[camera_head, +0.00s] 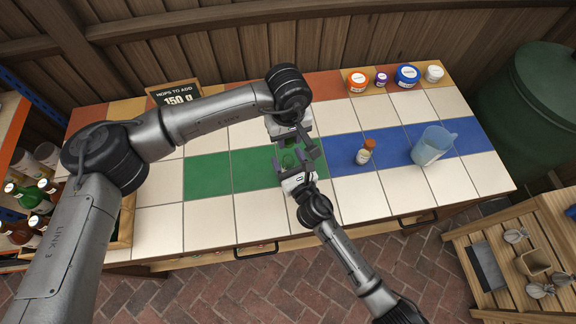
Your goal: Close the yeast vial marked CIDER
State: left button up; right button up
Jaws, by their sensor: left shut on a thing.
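My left gripper (291,143) reaches down from the top onto the green tiles and is shut on a small greenish thing (288,160), which looks like a vial. The fingers hide much of it, and no mark or cap can be read. My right gripper (297,167) comes up from below at the same spot, its fingers around or beside the small thing. I cannot tell whether it touches it. Another small bottle (364,155) with an orange-brown cap and pale label stands upright on the blue tiles to the right. Its lettering is too small to read.
A translucent blue jug (431,146) stands further right. Several lidded tubs, including a blue one (406,75), line the back right. A sign (176,94) reading "HOPS TO ADD 150 g" stands at the back left. The white front tiles (370,189) are clear.

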grip_shut()
pick_arm(q)
jog(key=shift+f, duration=2.5)
jog(key=shift+f, duration=0.15)
jog(key=shift+f, duration=0.75)
jog(key=shift+f, duration=0.3)
jog(key=shift+f, duration=0.3)
